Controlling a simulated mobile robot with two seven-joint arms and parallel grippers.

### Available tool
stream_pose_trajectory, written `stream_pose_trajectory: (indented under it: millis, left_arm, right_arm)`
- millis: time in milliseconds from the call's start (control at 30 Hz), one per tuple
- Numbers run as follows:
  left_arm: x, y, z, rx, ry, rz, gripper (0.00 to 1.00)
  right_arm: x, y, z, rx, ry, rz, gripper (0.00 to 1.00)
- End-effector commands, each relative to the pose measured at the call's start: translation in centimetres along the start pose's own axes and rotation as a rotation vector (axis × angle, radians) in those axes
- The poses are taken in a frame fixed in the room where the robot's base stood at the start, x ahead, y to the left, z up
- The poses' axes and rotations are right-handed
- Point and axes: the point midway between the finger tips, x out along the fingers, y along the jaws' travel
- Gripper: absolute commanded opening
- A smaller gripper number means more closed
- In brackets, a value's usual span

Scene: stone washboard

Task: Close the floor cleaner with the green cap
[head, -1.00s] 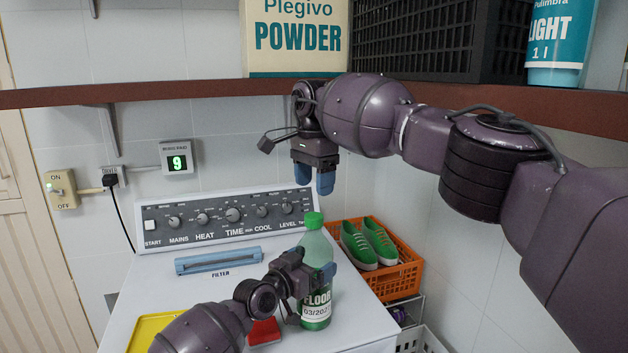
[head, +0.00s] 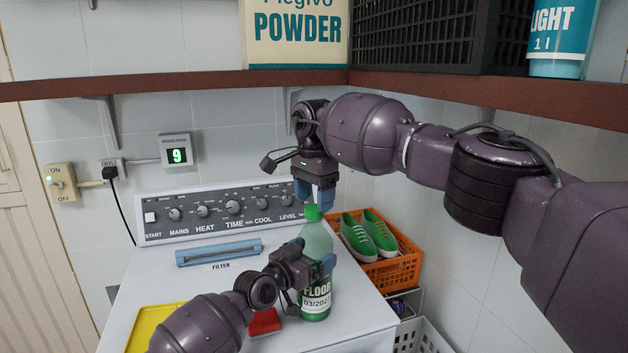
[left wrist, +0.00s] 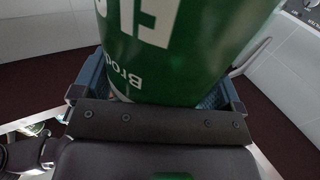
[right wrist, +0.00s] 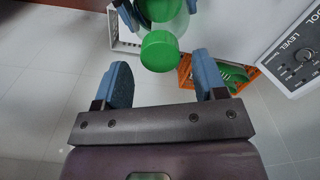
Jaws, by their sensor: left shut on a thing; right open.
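The floor cleaner (head: 318,240) is a translucent green bottle with a white label, upright near the front right of the white machine top. My left gripper (head: 308,270) is shut around its body. In the left wrist view, the bottle's green label (left wrist: 180,50) fills the space between the fingers. The green cap (head: 312,213) sits at the bottle's top; how firmly it is seated cannot be told. My right gripper (head: 316,198) points down just above the cap, open and empty. In the right wrist view, the cap (right wrist: 160,50) lies just beyond and between the blue fingertips (right wrist: 163,75).
A brown shelf (head: 180,88) runs above my right arm. An orange crate (head: 398,272) with green shoes (head: 368,236) stands right of the machine (head: 180,290). A yellow item (head: 150,328) and a red item (head: 264,322) lie at the front. The control panel (head: 220,212) is behind.

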Motion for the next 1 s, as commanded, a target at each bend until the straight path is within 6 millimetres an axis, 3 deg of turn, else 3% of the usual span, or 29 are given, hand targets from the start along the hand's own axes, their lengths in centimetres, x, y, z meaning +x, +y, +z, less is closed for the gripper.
stream_pose_trajectory:
  millis: [233, 633, 933, 1000]
  left_arm:
    - [0.0, 0.0, -0.1, 0.0, 0.001, 0.0, 0.25]
    - [0.0, 0.0, 0.0, 0.0, 0.001, 0.0, 0.25]
    - [0.0, 0.0, 0.0, 0.0, 0.001, 0.0, 0.25]
    - [0.0, 0.0, 0.0, 0.0, 0.001, 0.0, 0.25]
  right_arm:
    - [2.3, 0.0, 0.0, 0.0, -0.001, 0.001, 0.65]
    - [2.7, 0.0, 0.0, 0.0, 0.0, 0.0, 0.63]
    - [2.7, 0.0, 0.0, 0.0, 0.0, 0.0, 0.17]
    - [2.7, 0.0, 0.0, 0.0, 0.0, 0.0, 0.15]
